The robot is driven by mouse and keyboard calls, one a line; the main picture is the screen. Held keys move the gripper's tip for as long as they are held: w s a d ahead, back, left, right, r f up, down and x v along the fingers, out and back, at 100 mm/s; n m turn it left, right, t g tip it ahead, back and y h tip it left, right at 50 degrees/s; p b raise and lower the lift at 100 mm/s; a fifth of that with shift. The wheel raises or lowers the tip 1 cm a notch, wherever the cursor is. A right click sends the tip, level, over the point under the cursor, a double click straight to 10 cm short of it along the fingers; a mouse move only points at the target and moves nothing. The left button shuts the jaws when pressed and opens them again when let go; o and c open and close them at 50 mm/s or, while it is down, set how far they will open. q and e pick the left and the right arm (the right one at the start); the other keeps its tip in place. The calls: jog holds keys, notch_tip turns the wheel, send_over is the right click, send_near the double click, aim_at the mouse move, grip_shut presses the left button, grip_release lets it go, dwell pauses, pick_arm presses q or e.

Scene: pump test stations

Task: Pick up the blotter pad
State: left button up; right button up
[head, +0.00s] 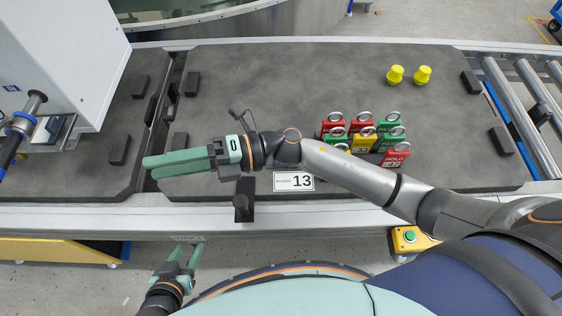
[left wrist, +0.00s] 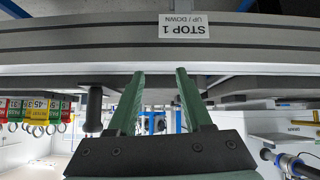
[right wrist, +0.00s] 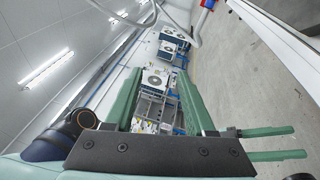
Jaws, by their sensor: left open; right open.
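I cannot make out a blotter pad in any view. My right gripper (head: 148,166) reaches across from the right in the head view, above the grey bench surface (head: 290,85), fingers pointing left. In the right wrist view its fingers (right wrist: 157,75) stand apart with nothing between them. My left gripper (head: 187,254) is low in front of the bench edge, pointing towards it. In the left wrist view its fingers (left wrist: 158,73) are apart and empty, below a "STOP 1 UP / DOWN" label (left wrist: 184,27).
Red, green and yellow padlocks (head: 390,132) and two yellow caps (head: 423,75) stand on the bench. Several black blocks (head: 192,84) sit along its sides. A white machine (head: 65,60) is at left, rollers (head: 510,95) at right, a button box (head: 409,237) in front.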

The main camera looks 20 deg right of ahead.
jog(key=d+f+n+g+h+b, duration=0.2)
jog(key=d+f+n+g+h, duration=0.25)
jog(key=f+n+h, duration=0.6)
jog(key=w+d+f+n+t+h+b, duration=0.1)
jog(key=w+d+f+t+h, duration=0.1)
jog(key=w+d+h, duration=0.5)
jog(key=w+d+f+n+t+h+b, duration=0.1)
jog(key=w+d+t+h, duration=0.15)
jog(key=d, duration=0.95)
jog(key=f, duration=0.5)
jog(key=shift+w+f, duration=0.35)
jog(key=f, duration=0.6)
jog(key=shift+a+f, duration=0.2)
jog(key=shift+a, duration=0.15)
pick_arm(q)
jog(key=f, duration=0.1)
jog(key=d+f, duration=0.1)
jog(key=f, duration=0.1)
jog(key=shift+w+d+f, duration=0.1)
jog(key=shift+w+d, duration=0.25)
jog(key=shift+d, duration=0.05)
pick_arm(e)
grip_shut()
